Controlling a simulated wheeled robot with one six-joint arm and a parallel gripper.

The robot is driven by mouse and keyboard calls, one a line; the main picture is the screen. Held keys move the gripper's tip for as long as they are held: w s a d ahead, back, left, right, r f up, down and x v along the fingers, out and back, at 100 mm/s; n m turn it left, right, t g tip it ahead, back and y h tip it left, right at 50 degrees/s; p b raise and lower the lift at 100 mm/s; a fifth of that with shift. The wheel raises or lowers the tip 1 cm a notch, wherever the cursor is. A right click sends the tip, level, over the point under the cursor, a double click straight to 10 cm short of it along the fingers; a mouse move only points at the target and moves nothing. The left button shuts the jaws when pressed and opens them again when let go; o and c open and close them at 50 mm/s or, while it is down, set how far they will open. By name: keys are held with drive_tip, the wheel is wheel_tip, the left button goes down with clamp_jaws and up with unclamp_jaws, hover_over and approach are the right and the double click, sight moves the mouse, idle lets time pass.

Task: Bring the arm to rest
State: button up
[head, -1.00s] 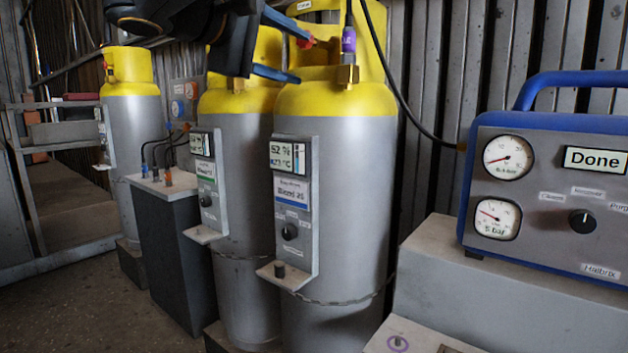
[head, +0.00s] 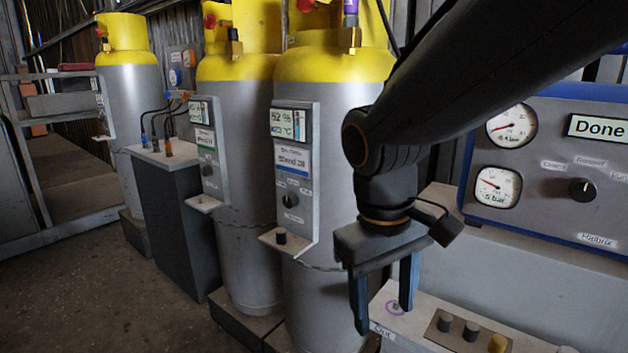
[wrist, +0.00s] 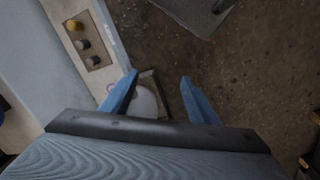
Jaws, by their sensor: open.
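My gripper (head: 384,298) hangs at the end of my dark arm, its two blue fingers apart and pointing down, with nothing between them. In the head view it is in front of the right-hand yellow-topped grey cylinder, left of the blue-framed machine. In the wrist view the open fingers (wrist: 158,92) point over the floor, with the edge of the pale ledge to their left. The arm comes in from the upper right and covers part of the cylinder and the machine.
The blue-framed machine (head: 545,170) reads "Done" and stands on a grey block. A ledge below carries a plate with several knobs (head: 467,332). Several yellow-topped cylinders (head: 240,160) and a dark pedestal with hoses (head: 185,220) stand to the left. Floor at left (head: 90,260) is clear.

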drive_tip(key=s+f+m+y, duration=0.2)
drive_tip(key=s+f, duration=0.1)
drive_tip(key=s, duration=0.1)
drive_tip(key=d+r+m+p, duration=0.3)
drive_tip(key=d+r+p, duration=0.6)
drive_tip(key=p, duration=0.9)
drive_tip(key=shift+s+r+g+h, duration=0.15)
drive_tip(key=shift+s+g+h, duration=0.15)
drive_tip(key=shift+h, duration=0.1)
